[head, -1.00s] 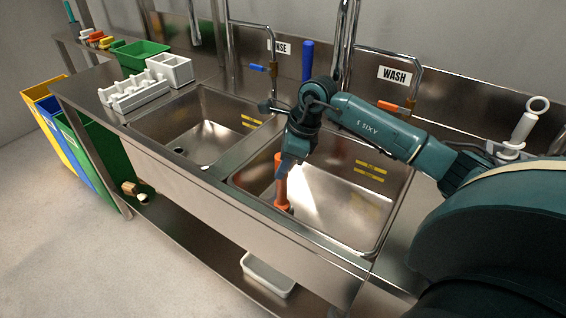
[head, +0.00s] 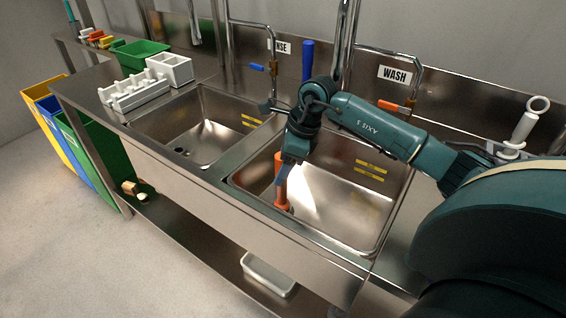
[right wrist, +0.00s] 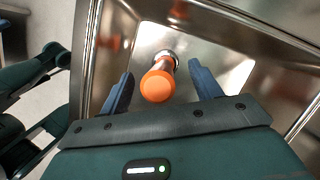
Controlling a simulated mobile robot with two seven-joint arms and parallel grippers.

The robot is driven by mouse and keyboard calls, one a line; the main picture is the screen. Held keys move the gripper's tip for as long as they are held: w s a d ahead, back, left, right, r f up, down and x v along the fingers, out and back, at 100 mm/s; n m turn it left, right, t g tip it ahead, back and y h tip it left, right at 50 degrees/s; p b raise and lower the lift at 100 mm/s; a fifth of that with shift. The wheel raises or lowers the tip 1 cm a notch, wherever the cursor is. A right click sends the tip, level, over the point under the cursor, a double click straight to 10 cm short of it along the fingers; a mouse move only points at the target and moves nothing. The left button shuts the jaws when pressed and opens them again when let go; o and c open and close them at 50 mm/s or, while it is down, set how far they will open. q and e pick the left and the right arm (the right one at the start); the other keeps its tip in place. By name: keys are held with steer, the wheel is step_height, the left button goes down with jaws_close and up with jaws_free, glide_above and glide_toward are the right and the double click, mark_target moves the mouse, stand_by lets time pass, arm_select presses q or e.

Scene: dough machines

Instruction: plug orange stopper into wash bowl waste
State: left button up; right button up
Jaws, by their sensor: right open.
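The orange stopper (head: 281,187) stands upright at the left front of the wash bowl (head: 330,205), under the WASH sign. In the right wrist view the stopper (right wrist: 158,84) shows its round orange top, with its lower end at a metal ring, the waste (right wrist: 167,56). I cannot tell how deep it sits in the waste. My right gripper (head: 283,172) points down at the stopper's upper part. In the right wrist view its two blue fingers (right wrist: 160,88) are apart, one on each side of the stopper, with gaps visible. My left gripper is not in view.
The rinse bowl (head: 208,140) lies to the left, past a steel divider. A white rack (head: 135,94) and a green crate (head: 140,54) stand on the left counter. The wash tap (head: 412,88) rises behind the bowl. The rest of the wash bowl is empty.

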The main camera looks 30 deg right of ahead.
steer(key=shift+r, duration=0.2)
steer(key=shift+p+v, duration=0.85)
steer(key=shift+v, duration=0.55)
arm_select(q)
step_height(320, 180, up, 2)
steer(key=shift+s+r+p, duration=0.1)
steer(key=shift+p, duration=0.25)
arm_select(e)
steer(key=shift+s+d+r, duration=0.15)
steer(key=shift+d+r, duration=0.1)
steer(key=shift+r, duration=0.4)
arm_select(q)
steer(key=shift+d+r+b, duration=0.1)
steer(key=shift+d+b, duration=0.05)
steer(key=shift+b, duration=0.3)
arm_select(e)
steer(key=v, duration=1.3)
steer(key=shift+s+r, duration=0.1)
